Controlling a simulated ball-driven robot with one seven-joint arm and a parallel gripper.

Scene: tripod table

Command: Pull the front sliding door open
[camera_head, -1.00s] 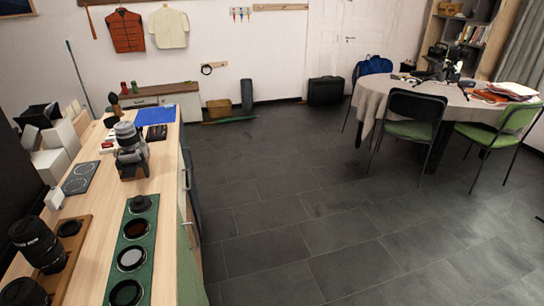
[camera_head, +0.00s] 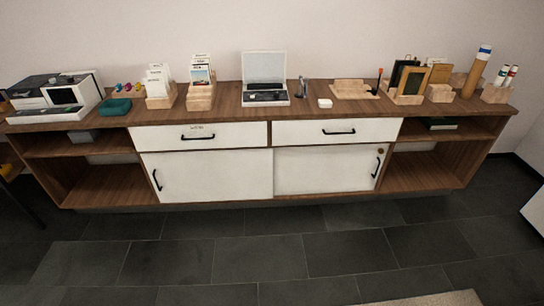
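A long brown wooden sideboard (camera_head: 330,198) stands against the wall, with two white sliding doors below two white drawers. The left door (camera_head: 215,176) has a black handle (camera_head: 156,180) near its left edge. The right door (camera_head: 318,170) has a black handle (camera_head: 377,167) near its right edge and a small round brown spot above it. The left door's edge seems to lie in front of the right one at the middle. Both doors look shut. My gripper is not in view.
Open shelves (camera_head: 425,170) flank the doors. The dark tiled floor (camera_head: 210,250) in front is clear, with a pale rug edge (camera_head: 430,299) at the bottom right.

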